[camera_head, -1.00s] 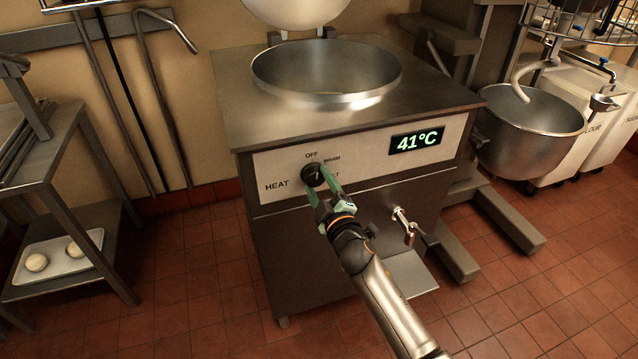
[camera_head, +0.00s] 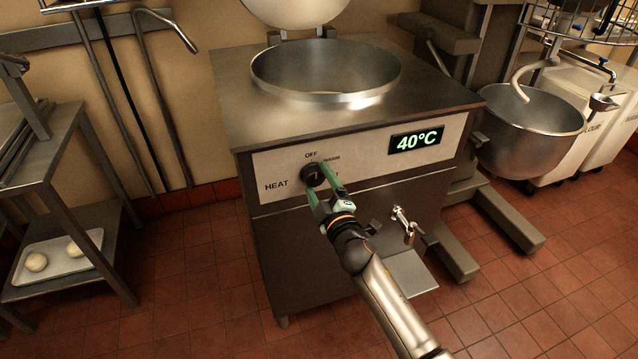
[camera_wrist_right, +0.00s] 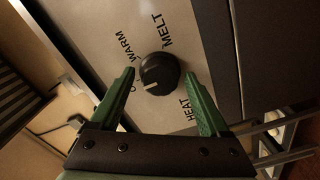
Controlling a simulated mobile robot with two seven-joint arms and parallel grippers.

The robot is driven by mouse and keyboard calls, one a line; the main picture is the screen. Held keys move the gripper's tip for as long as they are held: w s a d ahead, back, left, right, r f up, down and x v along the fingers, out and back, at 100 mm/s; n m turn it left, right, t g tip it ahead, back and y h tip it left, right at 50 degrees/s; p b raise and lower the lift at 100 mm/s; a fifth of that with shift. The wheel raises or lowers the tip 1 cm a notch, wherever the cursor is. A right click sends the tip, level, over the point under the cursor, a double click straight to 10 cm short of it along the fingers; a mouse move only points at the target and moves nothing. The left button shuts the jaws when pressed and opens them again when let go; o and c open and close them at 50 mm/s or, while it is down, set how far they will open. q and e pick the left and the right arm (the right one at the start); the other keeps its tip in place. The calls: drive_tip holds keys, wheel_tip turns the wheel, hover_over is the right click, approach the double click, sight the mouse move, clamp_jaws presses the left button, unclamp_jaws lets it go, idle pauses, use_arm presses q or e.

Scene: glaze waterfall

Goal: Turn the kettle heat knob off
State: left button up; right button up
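The steel kettle (camera_head: 230,110) has a round open basin and a pale front panel. Its dark round heat knob (camera_head: 314,175) sits left on the panel, with OFF printed above it and HEAT to its left. In the right wrist view, the knob (camera_wrist_right: 160,73) has a white mark pointing lower left, toward the OFF label, which the left finger partly covers. My right gripper (camera_head: 318,178) is open at the knob. In the wrist view its green fingers (camera_wrist_right: 160,75) stand one on each side, with small gaps to the knob. My left gripper is out of view.
The display (camera_head: 417,139) reads 40°C. A tap (camera_head: 404,225) sticks out of the kettle front below the panel. A mixer bowl (camera_head: 530,130) stands to the right, and a metal rack (camera_head: 60,170) with a tray stands at left. Tiled floor is open in front.

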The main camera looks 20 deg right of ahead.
drive_tip(key=shift+o, duration=0.6)
drive_tip(key=shift+s, duration=0.2)
drive_tip(key=s, duration=1.2)
drive_tip(key=shift+d+p, duration=0.2)
drive_tip(key=shift+p, duration=0.2)
drive_tip(key=shift+s, duration=0.1)
